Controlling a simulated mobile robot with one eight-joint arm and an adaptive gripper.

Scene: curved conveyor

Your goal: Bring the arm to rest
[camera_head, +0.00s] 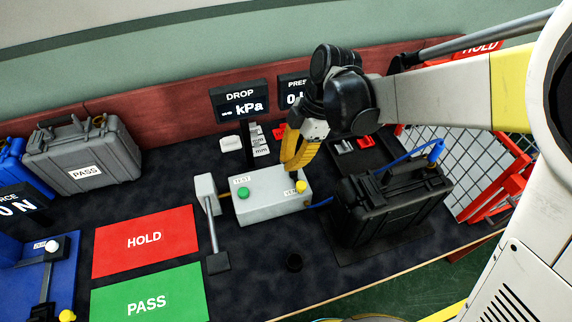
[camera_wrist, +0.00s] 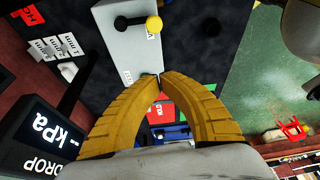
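My gripper (camera_head: 291,170) has two ribbed yellow fingers pointing down at the grey control box (camera_head: 262,208). It is near the box's back right part, close to the yellow knob (camera_head: 300,186); whether it touches the box I cannot tell. In the wrist view, the fingertips of my gripper (camera_wrist: 160,77) meet with nothing visible between them. The grey box (camera_wrist: 128,50) and yellow knob (camera_wrist: 154,24) lie beyond them. A green button (camera_head: 243,193) is on the box's left part. My arm reaches in from the right.
A black case (camera_head: 395,208) with a blue hose (camera_head: 410,158) stands right of the box. A lever stand (camera_head: 207,194) is at its left. Display panels (camera_head: 240,101) stand behind. Red HOLD (camera_head: 145,242) and green PASS (camera_head: 150,296) mats lie left, and a grey case (camera_head: 82,152) stands behind them.

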